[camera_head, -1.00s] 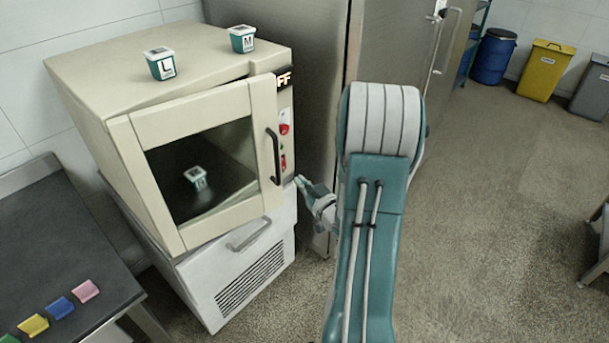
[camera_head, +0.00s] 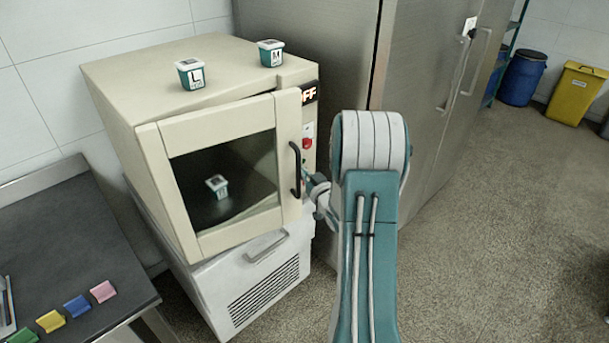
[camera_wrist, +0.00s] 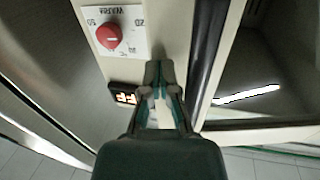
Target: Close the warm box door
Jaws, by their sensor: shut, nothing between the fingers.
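The cream warm box (camera_head: 120,100) has its windowed door (camera_head: 215,116) slightly ajar. The door's right edge stands out from the body, and the left edge meets it. A dark vertical handle (camera_head: 295,168) is on the door's right side. My gripper (camera_head: 308,178) is close to the right of the handle, partly hidden by my arm. In the wrist view my gripper (camera_wrist: 158,72) is shut and empty, in front of the control panel (camera_wrist: 150,55). The handle (camera_wrist: 208,50) and door glass (camera_wrist: 265,75) are to its right. I cannot tell whether it touches the door.
White tubs L (camera_head: 190,74) and M (camera_head: 270,53) stand on the box; another tub (camera_head: 217,186) shows through the window. A red knob (camera_wrist: 108,37) is on the panel. A white unit (camera_head: 250,280) supports the box. A steel cabinet (camera_head: 430,90) stands right.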

